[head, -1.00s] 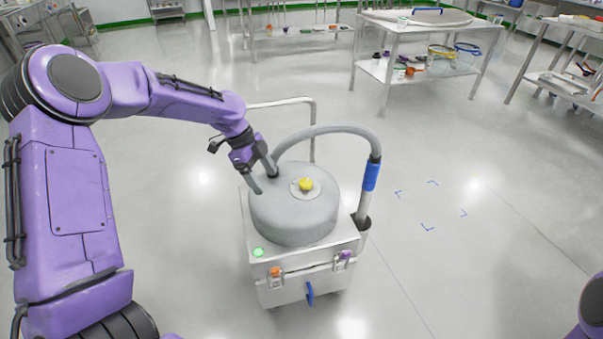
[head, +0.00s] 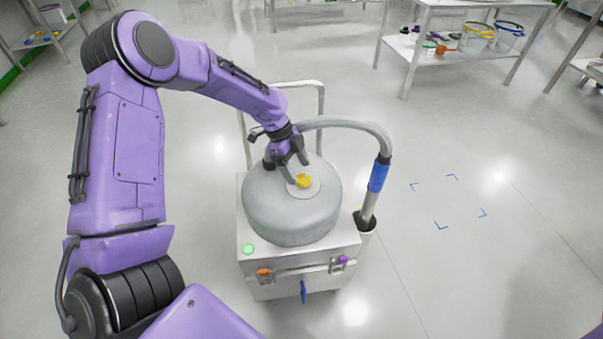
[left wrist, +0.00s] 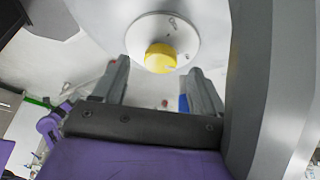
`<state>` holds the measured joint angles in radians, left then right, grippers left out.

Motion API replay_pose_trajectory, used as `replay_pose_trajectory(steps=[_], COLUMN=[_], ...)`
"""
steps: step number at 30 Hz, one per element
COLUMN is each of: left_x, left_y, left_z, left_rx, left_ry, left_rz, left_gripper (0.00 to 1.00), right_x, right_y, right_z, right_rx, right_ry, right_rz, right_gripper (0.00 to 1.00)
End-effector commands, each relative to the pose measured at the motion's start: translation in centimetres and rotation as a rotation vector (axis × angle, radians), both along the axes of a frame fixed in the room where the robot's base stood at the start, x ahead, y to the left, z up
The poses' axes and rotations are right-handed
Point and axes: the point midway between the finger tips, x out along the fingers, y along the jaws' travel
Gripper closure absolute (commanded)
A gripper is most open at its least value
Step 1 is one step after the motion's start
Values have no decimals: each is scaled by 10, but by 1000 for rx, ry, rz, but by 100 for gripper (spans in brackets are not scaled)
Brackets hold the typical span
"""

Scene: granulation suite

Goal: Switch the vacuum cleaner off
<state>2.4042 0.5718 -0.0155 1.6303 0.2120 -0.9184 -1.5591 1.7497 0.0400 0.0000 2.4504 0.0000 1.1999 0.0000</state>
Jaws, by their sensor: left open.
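The vacuum cleaner (head: 290,215) is a grey drum on a pale box-shaped base. A yellow knob (head: 304,181) sits on a light round plate on its top. A green round light or button (head: 248,249) shows on the base's front left corner. My left gripper (head: 298,170) is open just above and behind the knob. In the left wrist view the yellow knob (left wrist: 160,57) lies ahead of the open fingers (left wrist: 158,82), roughly midway between them, with nothing held. Whether a finger touches the plate I cannot tell. My right gripper is not in view.
A grey hose (head: 350,123) with a blue sleeve (head: 378,175) arches from the drum to a holder at the right. A metal handle (head: 320,100) stands behind. A table (head: 440,62) is at the back right. Floor around the cleaner is clear.

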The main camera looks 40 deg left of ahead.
Motion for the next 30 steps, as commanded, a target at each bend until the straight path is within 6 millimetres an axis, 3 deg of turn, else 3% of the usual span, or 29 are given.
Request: replay_pose_trajectory(steps=[5,14,19,30], left_x=[2,3,3,3], left_y=[-10,-12,-12,-13], left_z=[-22,-24,-24,-22], left_rx=[1,0,0,0], left_ry=[1,-2,-1,-1], left_rz=[-4,-5,-5,38], left_gripper=[28,28,84,84], right_x=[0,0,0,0], right_y=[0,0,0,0], right_z=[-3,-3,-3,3], right_rx=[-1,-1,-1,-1], right_ry=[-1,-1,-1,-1], right_rz=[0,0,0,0], right_gripper=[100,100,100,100])
